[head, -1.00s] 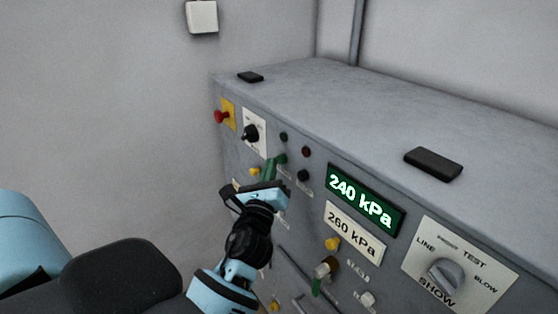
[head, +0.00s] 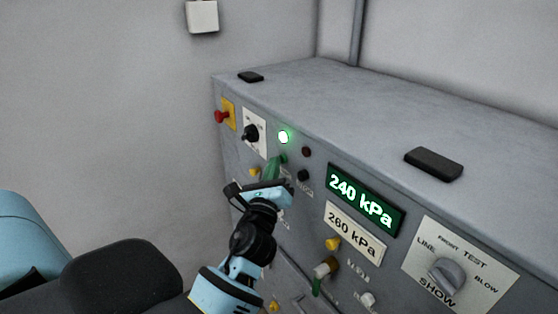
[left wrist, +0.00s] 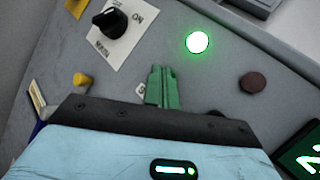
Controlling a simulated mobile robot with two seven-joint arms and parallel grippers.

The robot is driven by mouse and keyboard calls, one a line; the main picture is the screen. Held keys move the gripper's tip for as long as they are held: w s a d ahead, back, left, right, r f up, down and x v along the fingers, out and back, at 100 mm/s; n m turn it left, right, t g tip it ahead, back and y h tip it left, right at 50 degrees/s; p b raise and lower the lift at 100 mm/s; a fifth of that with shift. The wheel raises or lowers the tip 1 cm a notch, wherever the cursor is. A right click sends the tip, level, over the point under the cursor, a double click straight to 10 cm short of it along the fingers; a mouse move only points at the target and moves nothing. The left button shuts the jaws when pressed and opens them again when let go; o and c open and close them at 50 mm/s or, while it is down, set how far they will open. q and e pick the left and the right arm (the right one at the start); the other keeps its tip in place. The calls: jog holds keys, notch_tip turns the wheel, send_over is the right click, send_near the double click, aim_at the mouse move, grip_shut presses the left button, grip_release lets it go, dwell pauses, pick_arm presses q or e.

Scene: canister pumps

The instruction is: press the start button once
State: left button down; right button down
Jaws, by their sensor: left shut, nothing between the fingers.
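My left gripper (head: 273,166) is shut with nothing between its green fingers, and its tips are at the front of the grey control panel. In the left wrist view, the closed fingers (left wrist: 163,85) point at the panel below the lit lamp and cover the spot beside a label that begins with S. The start button appears to be a green button (head: 283,158) at the fingertips, mostly hidden by them. I cannot tell whether it is pressed in. The round lamp (head: 283,137) above glows bright green; it also shows in the left wrist view (left wrist: 197,42). My right gripper is not in view.
A black rotary switch (head: 251,133) and a red knob on a yellow plate (head: 226,115) are to the left. A dark red lamp (head: 306,152), a black button (head: 303,175) and a 240 kPa display (head: 364,200) are to the right. The cabinet top is mostly clear.

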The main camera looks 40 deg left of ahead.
pick_arm(q)
jog(key=shift+s, duration=0.15)
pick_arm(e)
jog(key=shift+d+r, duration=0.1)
pick_arm(q)
jog(key=shift+s+a, duration=0.25)
jog(key=shift+s, duration=0.45)
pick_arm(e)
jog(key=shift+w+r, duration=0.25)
pick_arm(q)
jog(key=s, duration=0.2)
jog(key=s+a+p, duration=0.1)
jog(key=s, duration=0.1)
jog(key=shift+s+a, duration=0.2)
jog(key=shift+s, duration=0.2)
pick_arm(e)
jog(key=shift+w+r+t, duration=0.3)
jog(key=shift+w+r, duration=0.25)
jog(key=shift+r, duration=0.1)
